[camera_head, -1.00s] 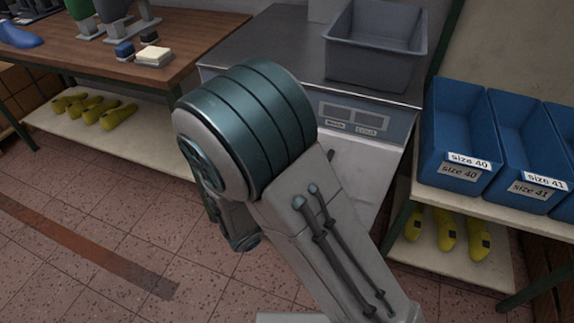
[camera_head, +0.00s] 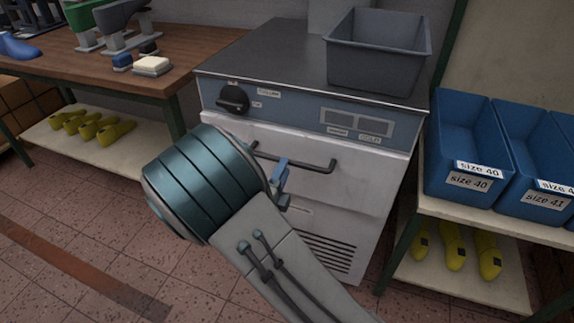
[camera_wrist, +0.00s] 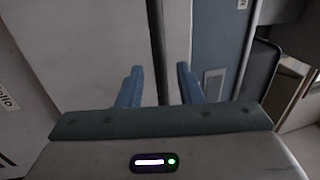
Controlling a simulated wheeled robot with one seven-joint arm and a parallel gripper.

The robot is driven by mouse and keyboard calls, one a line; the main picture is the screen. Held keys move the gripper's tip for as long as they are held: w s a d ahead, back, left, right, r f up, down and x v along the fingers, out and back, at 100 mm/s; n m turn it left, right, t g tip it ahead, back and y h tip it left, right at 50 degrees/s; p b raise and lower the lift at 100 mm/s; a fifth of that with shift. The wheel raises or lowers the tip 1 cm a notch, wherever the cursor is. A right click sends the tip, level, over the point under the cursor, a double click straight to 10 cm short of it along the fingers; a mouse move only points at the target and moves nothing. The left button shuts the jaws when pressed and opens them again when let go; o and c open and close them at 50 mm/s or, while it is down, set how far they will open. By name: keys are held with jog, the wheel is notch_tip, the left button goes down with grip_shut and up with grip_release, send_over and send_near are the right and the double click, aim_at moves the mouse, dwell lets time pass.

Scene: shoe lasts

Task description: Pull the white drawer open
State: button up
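The white drawer (camera_head: 365,183) is the front of a white cabinet, below a blue control panel, and appears closed. A dark bar handle (camera_head: 310,163) runs across its upper part. My gripper (camera_head: 284,177) is at the handle, left of its middle, partly hidden by my arm. In the wrist view its two blue fingers (camera_wrist: 160,86) are apart, and the dark handle (camera_wrist: 157,45) shows between them with gaps on both sides. I cannot tell how far the fingers reach past the bar.
A grey bin (camera_head: 378,60) stands on the cabinet's metal top. The control panel has a black knob (camera_head: 232,98). Blue bins (camera_head: 462,150) stand on a shelf at right, with yellow lasts (camera_head: 452,245) below. A wooden bench (camera_head: 190,62) is at left. Tiled floor in front is clear.

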jog(key=shift+x, duration=1.8)
grip_shut()
jog(key=shift+s, duration=0.1)
